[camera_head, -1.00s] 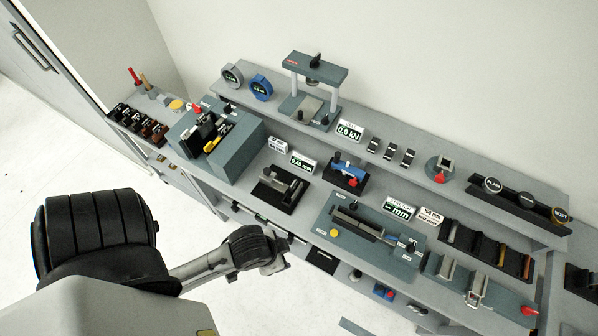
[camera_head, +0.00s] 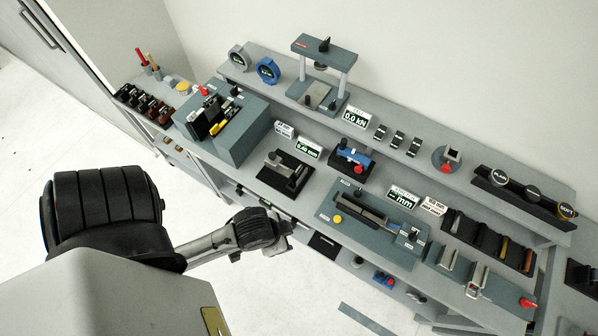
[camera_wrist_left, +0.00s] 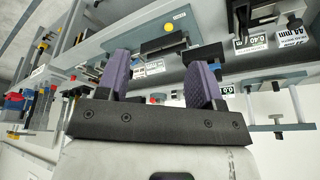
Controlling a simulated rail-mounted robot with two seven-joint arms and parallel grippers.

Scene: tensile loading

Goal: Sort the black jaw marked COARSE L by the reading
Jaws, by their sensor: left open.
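Several small dark jaw-like blocks, some black and some brown, sit in a rack (camera_head: 145,103) at the far left of the bench. Their markings are too small to read, so I cannot tell which one is COARSE L. A display reading 0.40 mm (camera_head: 308,148) stands behind a black fixture (camera_head: 286,172). Another display ending in mm (camera_head: 403,198) stands by a long grey measuring device (camera_head: 360,213). My left gripper (camera_head: 280,238) is in front of the bench's front edge, apart from everything. In the left wrist view its purple fingers (camera_wrist_left: 158,78) are apart and empty. My right gripper is not shown.
A grey block with slots (camera_head: 222,122) stands at the bench's left. A press (camera_head: 320,75) and a 0.0 kN display (camera_head: 355,117) are on the raised back shelf. A dark tray with compartments (camera_head: 488,242) is at the right. Open floor lies in front.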

